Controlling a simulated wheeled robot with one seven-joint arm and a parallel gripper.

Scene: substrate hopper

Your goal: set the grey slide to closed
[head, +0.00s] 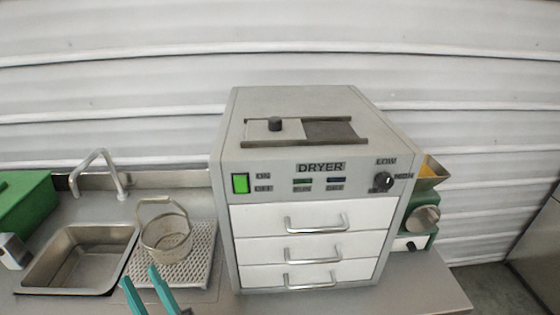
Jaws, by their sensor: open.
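The grey slide (288,131) lies on top of the dryer (290,100), between two dark rails. It is a flat light plate with a black knob (275,124). The plate sits at the left end of the rails, and a dark rectangular area (330,131) shows uncovered to its right. I cannot tell how deep that area is. My gripper (140,276) shows as two teal fingers at the bottom left, apart and empty. It is in front of the perforated tray, well to the left of and below the slide, touching nothing that I can make out.
The dryer front has a green switch (240,183), a dial (383,179) and three white drawers with bar handles. A wire basket (166,240) stands on the perforated tray (205,262), beside a sink (70,258) and tap (112,172). A green machine (415,236) stands right of the dryer.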

